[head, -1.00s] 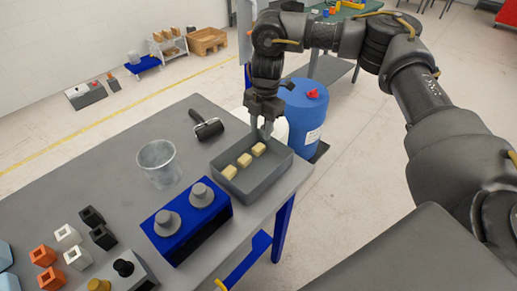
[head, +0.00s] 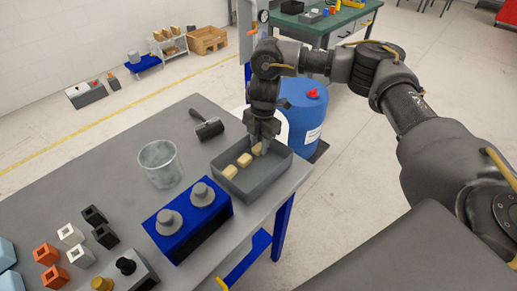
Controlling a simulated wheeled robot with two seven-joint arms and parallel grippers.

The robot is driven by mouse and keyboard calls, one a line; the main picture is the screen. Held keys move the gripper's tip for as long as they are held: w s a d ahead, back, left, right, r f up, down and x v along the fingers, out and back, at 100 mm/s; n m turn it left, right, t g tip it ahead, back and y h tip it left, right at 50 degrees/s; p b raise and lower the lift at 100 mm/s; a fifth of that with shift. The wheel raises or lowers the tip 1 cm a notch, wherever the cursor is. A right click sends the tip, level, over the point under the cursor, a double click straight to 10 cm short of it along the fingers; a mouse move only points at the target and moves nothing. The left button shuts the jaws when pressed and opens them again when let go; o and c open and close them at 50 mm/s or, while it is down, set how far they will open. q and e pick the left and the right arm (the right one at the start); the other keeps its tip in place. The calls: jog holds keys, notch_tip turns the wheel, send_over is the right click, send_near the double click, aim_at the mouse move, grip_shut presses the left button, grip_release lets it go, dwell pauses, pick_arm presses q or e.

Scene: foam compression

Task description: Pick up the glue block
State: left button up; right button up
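A grey tray (head: 262,186) on the near right part of the table holds three pale yellow glue blocks in a row. One glue block (head: 229,172) is at the left, one (head: 244,160) is in the middle, and one (head: 257,149) is at the far right. My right gripper (head: 264,143) points down into the tray at the far-right block, and its fingers partly cover that block. Whether the fingers are closed on it is too small to tell. My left gripper is not in view.
Several small square blocks lie at the left. A blue barrel (head: 304,108) stands behind the table.

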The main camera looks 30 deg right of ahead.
jog(key=c, duration=0.5)
jog(key=shift+r, duration=0.1)
